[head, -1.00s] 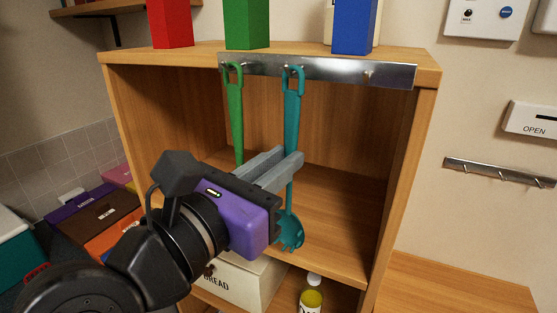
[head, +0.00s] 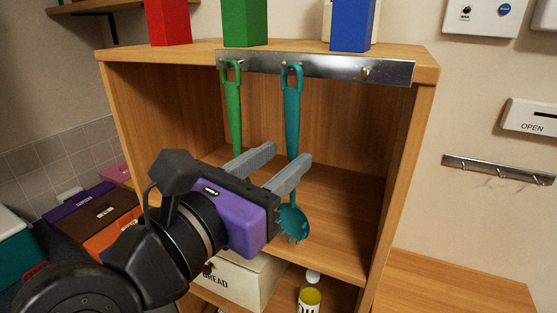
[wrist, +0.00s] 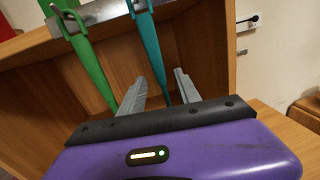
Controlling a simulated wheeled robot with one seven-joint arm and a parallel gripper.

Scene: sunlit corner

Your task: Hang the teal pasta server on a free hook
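In the wrist view, the teal handle (wrist: 151,55) runs down between the fingers (wrist: 160,88), with nothing clamped. A green utensil (head: 234,110) hangs on the rail's left hook; its lower end is hidden behind my gripper. The rail's right hook (head: 366,72) is bare.
Red (head: 167,22), green (head: 244,22) and blue (head: 351,25) blocks stand on the shelf top. A bread box (head: 240,280) and a yellow bottle (head: 310,293) sit below. A second hook rail (head: 498,170) is on the right wall, with no utensils.

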